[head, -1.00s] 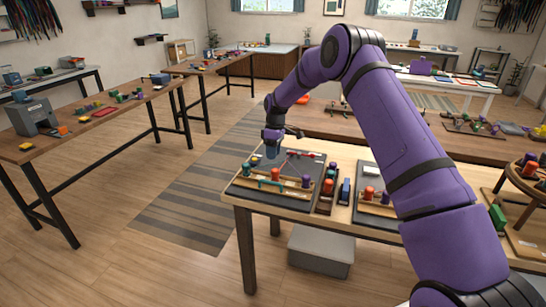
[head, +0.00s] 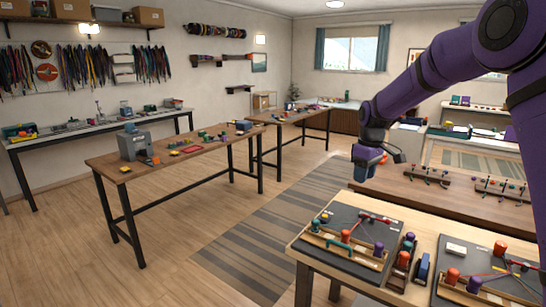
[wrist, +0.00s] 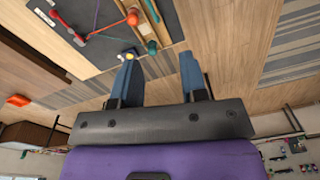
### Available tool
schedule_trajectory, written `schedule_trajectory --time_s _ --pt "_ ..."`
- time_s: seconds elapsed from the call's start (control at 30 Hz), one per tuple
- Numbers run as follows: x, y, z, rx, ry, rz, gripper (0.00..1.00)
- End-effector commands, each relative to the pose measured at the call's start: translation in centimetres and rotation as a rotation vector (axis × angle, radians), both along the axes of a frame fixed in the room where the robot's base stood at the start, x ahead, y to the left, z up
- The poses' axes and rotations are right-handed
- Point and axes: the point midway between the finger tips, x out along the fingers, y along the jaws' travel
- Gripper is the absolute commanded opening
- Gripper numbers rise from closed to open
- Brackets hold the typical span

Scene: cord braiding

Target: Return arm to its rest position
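My purple arm (head: 425,85) reaches in from the right of the head view, bent, with its wrist hanging down. My gripper (head: 366,168) is above and beyond the far left corner of the nearest table, apart from the braiding board (head: 340,261). In the wrist view my gripper (wrist: 158,68) shows two blue-grey fingers spread apart with nothing between them. The board carries a wooden peg rail with coloured spools and cords. Part of it also shows at the top of the wrist view (wrist: 102,58).
A second dark board (head: 450,290) lies to the right on the same table. A long brown bench (head: 430,195) stands behind it. Work tables (head: 190,160) stand at left. Open wooden floor and a striped rug (head: 270,225) lie between.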

Motion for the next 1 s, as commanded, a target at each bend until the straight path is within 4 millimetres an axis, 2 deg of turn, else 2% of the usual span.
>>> schedule_trajectory --time_s 0.03,0.2,0.5,0.73,1.0 --pt "-1.4 0.0 1.8 -0.005 -0.019 -0.020 0.40" --pt "-5.9 -0.3 6.4 -0.017 -0.069 -0.101 0.40" --pt "-14.9 -1.0 12.4 -0.021 -0.160 -0.249 0.40" --pt "-22.3 -1.5 15.2 -0.007 -0.229 -0.366 0.40" --pt "-30.9 -2.2 16.2 0.030 -0.308 -0.504 0.40"
